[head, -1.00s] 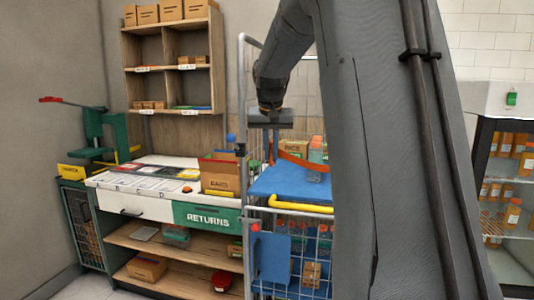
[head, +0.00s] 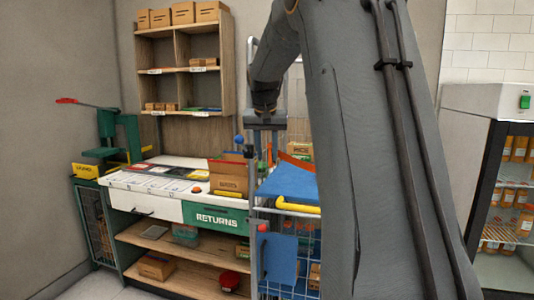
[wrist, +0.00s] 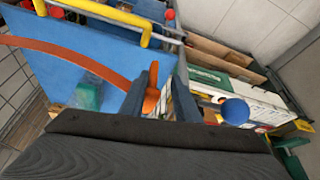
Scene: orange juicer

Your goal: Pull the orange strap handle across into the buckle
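The orange strap (wrist: 62,50) curves across above the blue panel of the cart in the wrist view. It leads to the orange handle (wrist: 152,100), which lies between the dark fingers of my gripper (wrist: 166,75). The fingers stand close together and appear shut on the handle. In the head view my gripper (head: 267,143) points down at the cart's left end, and part of the strap (head: 297,161) shows to its right. My arm hides the rest. I cannot clearly make out the buckle.
The cart has a blue top (head: 288,183), a yellow bar (head: 297,207) and metal posts. A blue ball (wrist: 235,110) is close to the right of my gripper. Left of the cart is the returns counter (head: 215,218) with a cardboard box (head: 229,177). A fridge (head: 490,150) stands right.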

